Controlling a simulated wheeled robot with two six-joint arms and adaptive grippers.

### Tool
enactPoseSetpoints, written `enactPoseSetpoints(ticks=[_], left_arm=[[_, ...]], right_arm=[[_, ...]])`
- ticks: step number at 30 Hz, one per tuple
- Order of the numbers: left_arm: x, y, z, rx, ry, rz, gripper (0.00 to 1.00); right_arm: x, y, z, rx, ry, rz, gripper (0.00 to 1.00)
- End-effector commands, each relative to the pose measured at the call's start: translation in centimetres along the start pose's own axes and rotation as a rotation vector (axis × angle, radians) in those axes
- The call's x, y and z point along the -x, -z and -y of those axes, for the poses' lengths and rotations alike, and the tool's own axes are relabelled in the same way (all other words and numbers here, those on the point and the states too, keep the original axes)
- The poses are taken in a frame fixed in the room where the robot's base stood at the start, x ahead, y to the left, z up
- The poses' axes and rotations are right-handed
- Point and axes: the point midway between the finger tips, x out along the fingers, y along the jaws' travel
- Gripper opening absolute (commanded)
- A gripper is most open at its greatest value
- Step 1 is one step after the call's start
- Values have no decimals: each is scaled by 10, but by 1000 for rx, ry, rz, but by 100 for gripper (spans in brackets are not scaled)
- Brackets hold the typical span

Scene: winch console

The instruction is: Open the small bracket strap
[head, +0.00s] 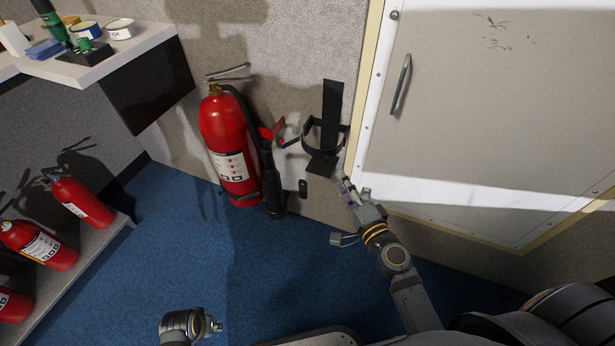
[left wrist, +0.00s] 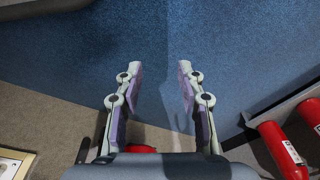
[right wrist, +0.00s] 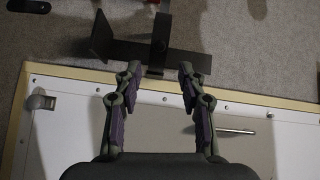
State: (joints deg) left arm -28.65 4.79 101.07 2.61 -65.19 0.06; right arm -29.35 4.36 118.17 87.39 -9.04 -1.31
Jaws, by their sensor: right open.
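The small black bracket (head: 331,105) is fixed to the grey wall left of the white panel door, with a flat foot at its bottom. Its dark strap (head: 306,139) curves out around empty space; I cannot tell whether its clasp is fastened. In the right wrist view the strap (right wrist: 160,38) crosses the bracket plate (right wrist: 190,60) ahead of the fingers. My right gripper (head: 343,187) is open and empty, just below the bracket's foot; its fingers also show in the right wrist view (right wrist: 160,77). My left gripper (left wrist: 161,70) is open and empty, pointing at blue carpet.
A large red extinguisher (head: 224,140) hangs left of the bracket, with a red piece (head: 274,130) between them. The panel door (head: 480,110) has a handle (head: 401,84). More extinguishers (head: 80,201) stand on a low shelf at left. A counter (head: 110,50) holds tapes. Blue floor is clear.

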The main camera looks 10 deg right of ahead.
Motion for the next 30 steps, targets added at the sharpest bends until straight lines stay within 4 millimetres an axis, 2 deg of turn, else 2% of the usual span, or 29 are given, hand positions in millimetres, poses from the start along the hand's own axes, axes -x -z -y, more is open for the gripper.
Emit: enactPoseSetpoints(ticks=[3, 7, 12, 18, 24, 30], left_arm=[[0, -1, 1, 0, 1, 0, 39], [-13, -7, 4, 1, 9, 1, 39], [-38, -22, 11, 2, 22, -4, 39], [-53, -31, 15, 2, 29, -11, 39], [-57, -34, 16, 1, 30, -13, 39], [-57, -34, 16, 1, 30, -14, 39]], right_arm=[[-3, 1, 3, 0, 1, -1, 41], [-18, 1, 5, 1, 1, -2, 41], [-55, 1, 6, 0, 2, -1, 41], [-91, 0, 2, 2, 0, 0, 41], [-105, 0, 1, 2, -2, 0, 41], [-105, 0, 1, 3, -2, 0, 41]])
